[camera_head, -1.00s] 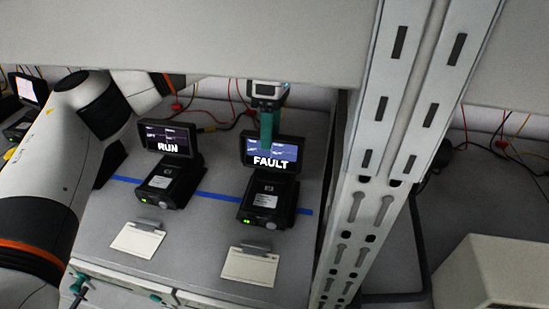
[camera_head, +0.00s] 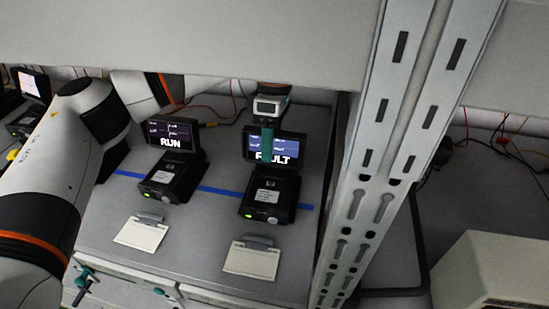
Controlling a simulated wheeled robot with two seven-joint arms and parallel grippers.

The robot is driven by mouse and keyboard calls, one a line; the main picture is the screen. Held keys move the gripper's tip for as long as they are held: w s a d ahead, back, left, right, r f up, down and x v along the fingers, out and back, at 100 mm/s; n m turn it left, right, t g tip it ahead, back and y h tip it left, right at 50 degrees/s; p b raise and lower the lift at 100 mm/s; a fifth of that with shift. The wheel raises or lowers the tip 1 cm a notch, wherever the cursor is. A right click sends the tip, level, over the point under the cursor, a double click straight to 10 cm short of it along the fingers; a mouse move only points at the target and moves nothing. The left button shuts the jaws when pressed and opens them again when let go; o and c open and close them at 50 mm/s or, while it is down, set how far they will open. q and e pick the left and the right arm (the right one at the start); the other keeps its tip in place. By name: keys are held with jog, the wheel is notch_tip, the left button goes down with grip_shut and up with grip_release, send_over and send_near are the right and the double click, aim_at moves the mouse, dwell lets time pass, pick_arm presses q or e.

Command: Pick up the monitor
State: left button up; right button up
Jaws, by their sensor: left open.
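Two black monitors stand on the grey shelf (camera_head: 200,240). The right monitor (camera_head: 287,150) has a blue screen reading FAULT, partly covered by my gripper. The left monitor (camera_head: 171,135) reads RUN. Each stands on a black base with a green light. My left gripper (camera_head: 267,152) comes down in front of the FAULT screen, green fingers pointing downward. It is open, with nothing seen held in it. Whether a finger touches the monitor cannot be told. My right gripper is not in view.
A perforated metal upright (camera_head: 372,190) stands close right of the FAULT monitor. A grey beam (camera_head: 190,38) crosses above. White cards (camera_head: 251,262) lie in front of the bases. Blue tape (camera_head: 218,192) crosses the shelf. Cables run behind.

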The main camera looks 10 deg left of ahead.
pick_arm(q)
jog(key=c, duration=1)
jog(key=shift+r, duration=0.35)
jog(key=r+b, duration=0.2)
jog(key=shift+s+r, duration=0.4)
jog(key=s+b, duration=0.7)
jog(key=s, duration=1)
jog(key=shift+s+r, duration=0.15)
jog(key=shift+r, duration=0.05)
